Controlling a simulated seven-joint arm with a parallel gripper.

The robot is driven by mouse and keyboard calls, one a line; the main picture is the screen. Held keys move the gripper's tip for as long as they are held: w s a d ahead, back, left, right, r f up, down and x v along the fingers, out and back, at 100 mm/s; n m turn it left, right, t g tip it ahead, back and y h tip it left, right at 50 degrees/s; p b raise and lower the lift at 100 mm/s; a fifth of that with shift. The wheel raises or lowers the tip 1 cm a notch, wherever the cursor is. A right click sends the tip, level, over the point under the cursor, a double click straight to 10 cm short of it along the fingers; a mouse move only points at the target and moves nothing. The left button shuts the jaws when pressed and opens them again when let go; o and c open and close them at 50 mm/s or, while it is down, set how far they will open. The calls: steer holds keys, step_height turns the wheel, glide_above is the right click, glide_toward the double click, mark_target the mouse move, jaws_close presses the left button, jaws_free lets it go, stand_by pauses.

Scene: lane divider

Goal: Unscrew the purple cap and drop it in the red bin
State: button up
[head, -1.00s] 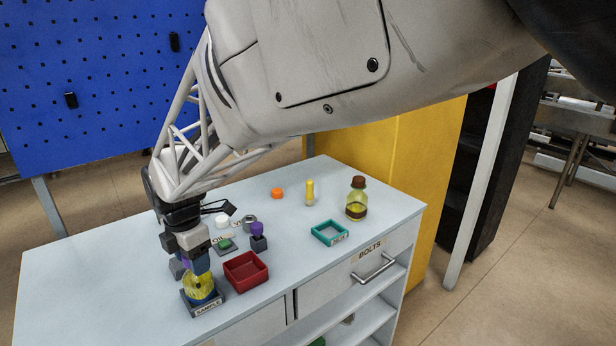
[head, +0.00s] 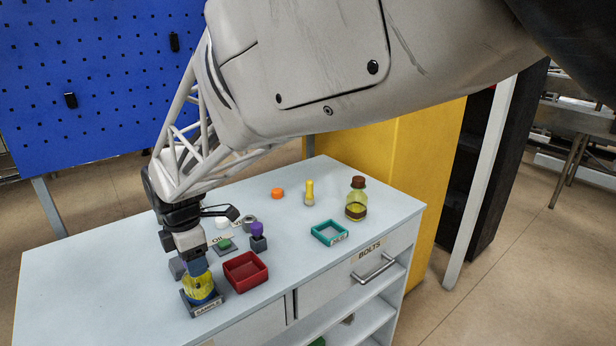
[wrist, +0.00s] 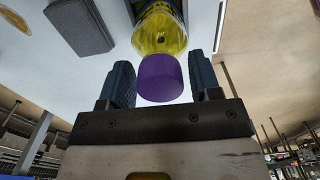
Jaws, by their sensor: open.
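A bottle of yellow liquid (head: 200,290) stands in the dark holder labelled SAMPLE (head: 207,309). It also shows in the wrist view (wrist: 160,30). Its purple cap (wrist: 160,78) is on the bottle's neck, between my two dark fingers, with a visible gap on each side. My gripper (head: 197,268) is open above the bottle, and it hides the cap in the head view. The fingers show in the wrist view (wrist: 161,80). The red bin (head: 246,284) sits just right of the bottle holder and its visible inside looks empty.
A purple-topped piece on a dark block (head: 258,243) stands behind the red bin. A teal tray (head: 330,233), an amber bottle (head: 357,199), a yellow piece (head: 309,193) and an orange cap (head: 277,193) stand farther right. The left of the bench is clear.

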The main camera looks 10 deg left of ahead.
steer(key=shift+m, duration=0.4)
steer(key=shift+m, duration=0.9)
steer(key=shift+m, duration=0.3)
steer(key=shift+m, duration=0.6)
steer(key=shift+m, duration=0.8)
